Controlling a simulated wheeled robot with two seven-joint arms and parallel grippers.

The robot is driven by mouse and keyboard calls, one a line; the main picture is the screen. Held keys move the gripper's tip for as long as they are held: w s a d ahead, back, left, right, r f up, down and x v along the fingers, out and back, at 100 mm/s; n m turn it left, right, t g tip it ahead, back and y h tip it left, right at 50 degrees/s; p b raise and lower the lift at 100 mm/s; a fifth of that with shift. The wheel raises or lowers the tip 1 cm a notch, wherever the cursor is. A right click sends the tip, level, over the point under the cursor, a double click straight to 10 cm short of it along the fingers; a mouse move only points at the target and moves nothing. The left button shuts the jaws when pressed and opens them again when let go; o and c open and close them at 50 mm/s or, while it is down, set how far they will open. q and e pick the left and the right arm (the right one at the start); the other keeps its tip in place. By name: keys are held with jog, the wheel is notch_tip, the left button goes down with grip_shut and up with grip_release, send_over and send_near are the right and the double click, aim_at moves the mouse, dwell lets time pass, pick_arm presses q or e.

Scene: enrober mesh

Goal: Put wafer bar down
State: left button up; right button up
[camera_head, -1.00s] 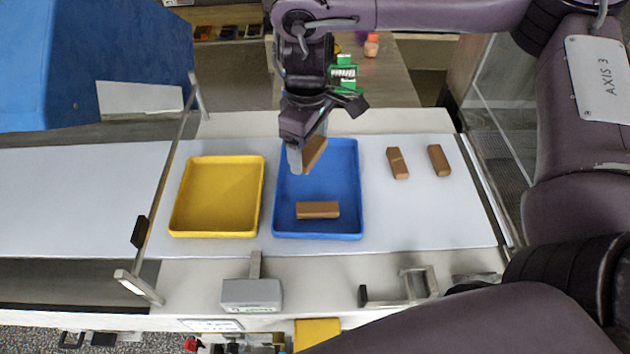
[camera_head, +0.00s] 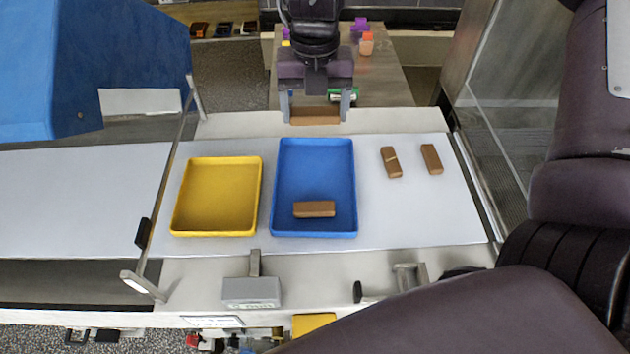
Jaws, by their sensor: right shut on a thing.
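My right gripper (camera_head: 316,108) is shut on a brown wafer bar (camera_head: 315,116). It holds the bar lengthwise between its two fingers, at the back edge of the blue tray (camera_head: 315,165), apparently above it. Another brown bar (camera_head: 314,209) lies in the front part of the blue tray. Two more bars lie on the white belt to the right: one with a pale line across it (camera_head: 391,162) and a plain one (camera_head: 432,159). The yellow tray (camera_head: 218,234) to the left is empty. My left gripper is not in view.
A blue machine housing (camera_head: 95,60) stands at the left, with a metal rail (camera_head: 168,190) across the belt beside it. A grey box (camera_head: 251,290) and a handle (camera_head: 408,280) sit on the front edge. A glass panel (camera_head: 505,110) stands at the right.

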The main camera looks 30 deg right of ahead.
jog(key=b, duration=0.2)
send_over(315, 187)
notch_tip(315, 187, down, 16)
jog(key=shift+r, duration=0.1)
notch_tip(315, 187, down, 4)
jog(key=shift+r+b, duration=0.25)
jog(key=shift+b, duration=0.2)
jog(key=shift+f, duration=0.2)
jog(key=shift+f, duration=0.1)
jog(key=o, duration=0.8)
jog(key=shift+c, duration=0.2)
